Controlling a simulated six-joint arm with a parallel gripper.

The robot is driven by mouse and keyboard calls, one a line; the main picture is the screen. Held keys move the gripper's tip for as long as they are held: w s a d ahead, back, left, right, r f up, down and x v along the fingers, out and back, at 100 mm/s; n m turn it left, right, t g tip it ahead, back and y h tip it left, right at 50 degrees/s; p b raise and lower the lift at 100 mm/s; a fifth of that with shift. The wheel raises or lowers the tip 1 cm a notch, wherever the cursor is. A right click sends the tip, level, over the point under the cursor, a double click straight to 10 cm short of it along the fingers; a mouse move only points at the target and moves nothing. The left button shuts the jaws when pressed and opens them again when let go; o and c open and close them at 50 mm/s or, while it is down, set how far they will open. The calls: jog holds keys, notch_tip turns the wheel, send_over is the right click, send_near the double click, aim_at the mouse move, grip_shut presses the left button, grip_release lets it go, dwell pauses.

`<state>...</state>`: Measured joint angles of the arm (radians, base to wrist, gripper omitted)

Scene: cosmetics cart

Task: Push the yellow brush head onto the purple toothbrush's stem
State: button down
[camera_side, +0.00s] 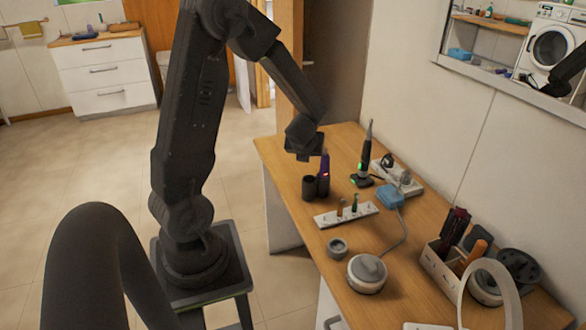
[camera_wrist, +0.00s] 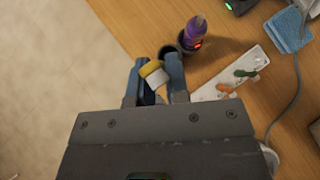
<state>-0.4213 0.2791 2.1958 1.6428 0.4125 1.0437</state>
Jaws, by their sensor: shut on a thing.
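My gripper (camera_wrist: 152,78) is shut on the yellow brush head (camera_wrist: 151,68), which shows yellow and white between the two fingers and looks tilted. In the side view my gripper (camera_side: 303,152) is above the table, just left of the purple toothbrush's top, and the head cannot be made out there. The purple toothbrush (camera_side: 324,166) stands upright in a dark holder (camera_side: 323,186). In the wrist view the toothbrush (camera_wrist: 194,30) has a pale tip and a red light, ahead and right of the fingers. The head is apart from the stem.
A dark cup (camera_side: 308,188) stands beside the holder. A white rack (camera_side: 363,212) holds a green and an orange head. A black toothbrush (camera_side: 366,150) on a charger, a blue cloth (camera_side: 390,197) and a white round device (camera_side: 367,272) stand to the right. The table's left edge is close.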

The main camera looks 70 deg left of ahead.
jog(key=w+a+r+m+t, duration=0.1)
jog(key=w+r, duration=0.5)
jog(key=r, duration=0.1)
jog(key=shift+w+a, duration=0.3)
jog(key=shift+a, duration=0.1)
jog(key=shift+r+h, duration=0.1)
jog(key=shift+h, duration=0.2)
send_over(325, 156)
jog(key=shift+m, duration=0.3)
jog(key=shift+f, duration=2.9)
jog(key=shift+f, duration=1.7)
jog(key=c, duration=1)
grip_release()
jog(key=shift+c, duration=0.2)
jog(key=v, duration=1.3)
jog(key=shift+s+d+r, duration=0.2)
jog(key=shift+d+r, duration=0.05)
jog(key=shift+r, duration=0.05)
